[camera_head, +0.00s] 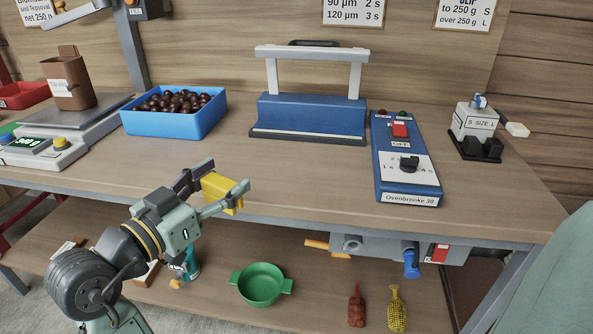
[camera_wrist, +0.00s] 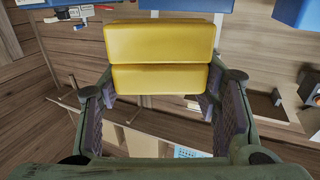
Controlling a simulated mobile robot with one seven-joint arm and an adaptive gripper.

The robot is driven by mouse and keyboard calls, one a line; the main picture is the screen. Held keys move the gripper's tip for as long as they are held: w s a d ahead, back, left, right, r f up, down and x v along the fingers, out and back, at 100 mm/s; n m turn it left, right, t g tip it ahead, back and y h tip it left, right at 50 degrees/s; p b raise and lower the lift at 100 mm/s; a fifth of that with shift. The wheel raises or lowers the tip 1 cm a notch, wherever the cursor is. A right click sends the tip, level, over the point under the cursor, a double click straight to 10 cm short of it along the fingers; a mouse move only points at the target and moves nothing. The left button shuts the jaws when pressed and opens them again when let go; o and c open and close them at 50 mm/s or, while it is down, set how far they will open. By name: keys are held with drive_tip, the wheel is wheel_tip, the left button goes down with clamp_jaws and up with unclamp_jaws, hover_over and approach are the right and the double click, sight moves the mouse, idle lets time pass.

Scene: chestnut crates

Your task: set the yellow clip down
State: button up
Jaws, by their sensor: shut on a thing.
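The yellow clip (camera_head: 221,189) is a blocky yellow piece between the fingers of my gripper (camera_head: 231,175), at the table's front edge in the head view. In the wrist view the clip (camera_wrist: 160,45) shows as two stacked yellow bars, with my gripper's fingers (camera_wrist: 160,112) at its left and right. My gripper is shut on it. The wooden worktable (camera_head: 300,180) lies behind the clip in the head view. The exact gap between clip and tabletop cannot be told.
A blue crate (camera_head: 205,124) of chestnuts, a scale (camera_head: 70,128), a blue sealer (camera_head: 310,115), a blue control box (camera_head: 415,190) and a small labelled device (camera_head: 476,122) stand on the table. Its front middle is clear. A green bowl (camera_head: 262,284) sits on the lower shelf.

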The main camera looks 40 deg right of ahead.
drive_tip(key=p+x, duration=0.1)
drive_tip(key=x, duration=0.4)
drive_tip(key=p+x, duration=0.1)
drive_tip(key=x, duration=0.4)
drive_tip(key=f+p+x, duration=0.1)
drive_tip(key=x, duration=0.5)
drive_tip(key=shift+s+d, duration=0.15)
drive_tip(key=shift+s, duration=0.25)
drive_tip(key=shift+f+p, duration=0.55)
drive_tip(key=shift+f, duration=1.2)
drive_tip(key=shift+f, duration=0.15)
drive_tip(key=o, duration=1)
drive_tip(key=shift+o, duration=0.2)
drive_tip(key=b+v, duration=0.3)
drive_tip(key=v, duration=0.9)
drive_tip(key=shift+r, duration=0.25)
drive_tip(key=shift+w, duration=0.1)
